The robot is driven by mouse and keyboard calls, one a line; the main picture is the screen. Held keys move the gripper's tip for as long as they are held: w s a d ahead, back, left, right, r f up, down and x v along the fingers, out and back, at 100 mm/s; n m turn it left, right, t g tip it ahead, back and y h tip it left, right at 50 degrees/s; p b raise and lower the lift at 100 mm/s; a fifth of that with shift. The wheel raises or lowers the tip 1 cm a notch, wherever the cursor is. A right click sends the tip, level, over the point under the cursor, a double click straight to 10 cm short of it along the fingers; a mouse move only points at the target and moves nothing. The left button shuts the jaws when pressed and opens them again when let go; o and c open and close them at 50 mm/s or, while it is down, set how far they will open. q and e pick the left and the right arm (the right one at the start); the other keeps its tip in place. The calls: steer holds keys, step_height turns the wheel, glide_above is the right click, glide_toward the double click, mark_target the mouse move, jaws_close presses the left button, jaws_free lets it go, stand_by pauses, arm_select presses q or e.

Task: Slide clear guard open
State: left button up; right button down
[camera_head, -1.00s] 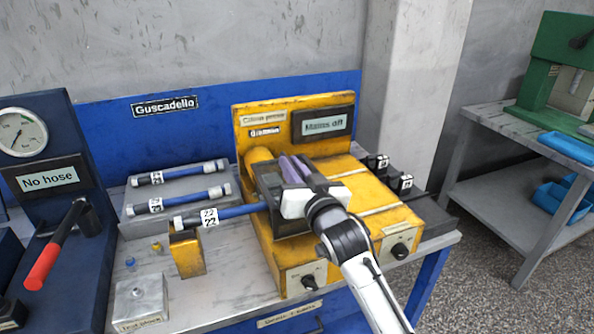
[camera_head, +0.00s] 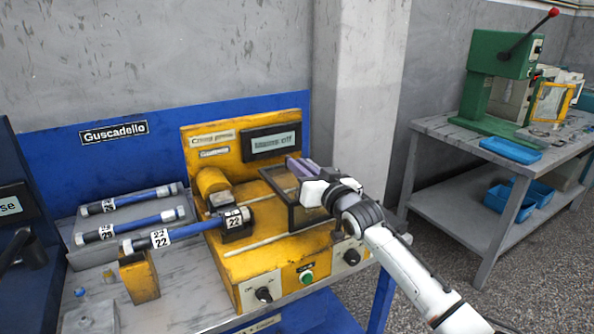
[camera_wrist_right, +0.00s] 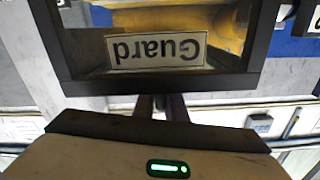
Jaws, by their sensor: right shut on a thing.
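The clear guard (camera_head: 291,216) is a dark-framed box with see-through panels, standing on the right part of the yellow crimp press (camera_head: 225,262). In the right wrist view its dark frame fills the top, with an upside-down "Guard" label (camera_wrist_right: 156,50). My right gripper (camera_head: 302,168) is shut on the guard at its upper right side; the exact grip is partly hidden by the gripper body. The press's dark die block (camera_head: 240,233) is uncovered left of the guard, with a blue hose labelled 22 (camera_head: 198,227) lying in it. My left gripper is not in view.
Rails (camera_head: 252,244) run across the press top. A green button (camera_head: 307,278) sits between black knobs on its front. The display (camera_head: 271,142) reads "Mains off". More hoses (camera_head: 130,231) lie on a rack at left. A side table (camera_head: 440,180) carries a green press.

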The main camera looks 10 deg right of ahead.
steer(key=shift+d+r, duration=0.1)
steer(key=c, duration=1.8)
jaws_free()
steer(key=shift+c, duration=0.2)
steer(key=v, duration=1)
steer(key=shift+s, duration=0.1)
